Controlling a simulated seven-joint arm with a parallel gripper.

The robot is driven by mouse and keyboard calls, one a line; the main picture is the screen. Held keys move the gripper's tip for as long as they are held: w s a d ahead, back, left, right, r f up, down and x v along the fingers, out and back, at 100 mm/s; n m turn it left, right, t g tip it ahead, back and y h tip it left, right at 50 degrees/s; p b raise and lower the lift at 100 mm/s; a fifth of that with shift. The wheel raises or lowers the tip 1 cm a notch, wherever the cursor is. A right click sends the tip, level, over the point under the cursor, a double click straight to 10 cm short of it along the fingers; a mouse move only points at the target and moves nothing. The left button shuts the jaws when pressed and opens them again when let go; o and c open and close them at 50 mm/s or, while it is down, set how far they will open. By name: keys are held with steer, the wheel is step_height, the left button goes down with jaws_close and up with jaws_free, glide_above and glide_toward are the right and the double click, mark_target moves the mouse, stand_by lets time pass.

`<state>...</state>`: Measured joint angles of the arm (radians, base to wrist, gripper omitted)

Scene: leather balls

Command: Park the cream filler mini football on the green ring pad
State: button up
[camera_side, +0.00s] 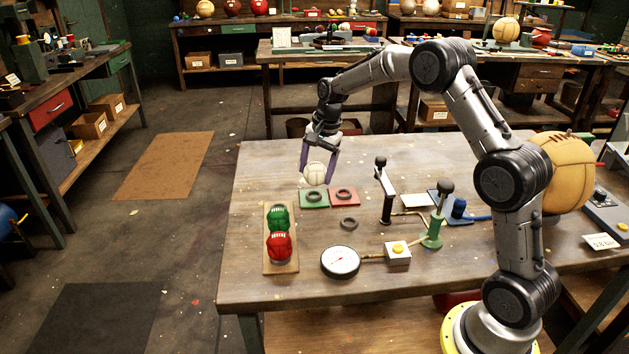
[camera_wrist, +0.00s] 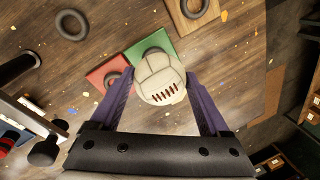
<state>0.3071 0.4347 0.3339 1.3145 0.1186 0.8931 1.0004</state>
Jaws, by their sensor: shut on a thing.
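The cream mini football (camera_side: 315,172) is a pale panelled ball with dark lacing, which faces the camera in the wrist view (camera_wrist: 158,75). My gripper (camera_side: 318,178) points down with its purple fingers on both sides of the ball, shut on it. The green pad (camera_side: 306,204) with a dark ring lies on the table just below and in front of the ball in the side view. In the wrist view the ball covers part of the green pad (camera_wrist: 138,48) and its ring. The ball appears held above the table; the exact gap is unclear.
A red pad (camera_side: 355,203) with a dark ring adjoins the green pad. A loose dark ring (camera_side: 348,224) lies nearby. A wooden board (camera_side: 282,266) carries a green ball (camera_side: 278,218) and a red ball (camera_side: 279,247). A black lever stand (camera_side: 386,195) and a gauge (camera_side: 340,262) stand nearby.

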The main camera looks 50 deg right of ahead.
mark_target(314, 181)
steer(key=shift+w+d+f, duration=0.1)
steer(key=shift+w+f, duration=0.25)
steer(key=shift+f, duration=1.55)
steer(key=shift+f, duration=0.15)
steer(key=o, duration=1.3)
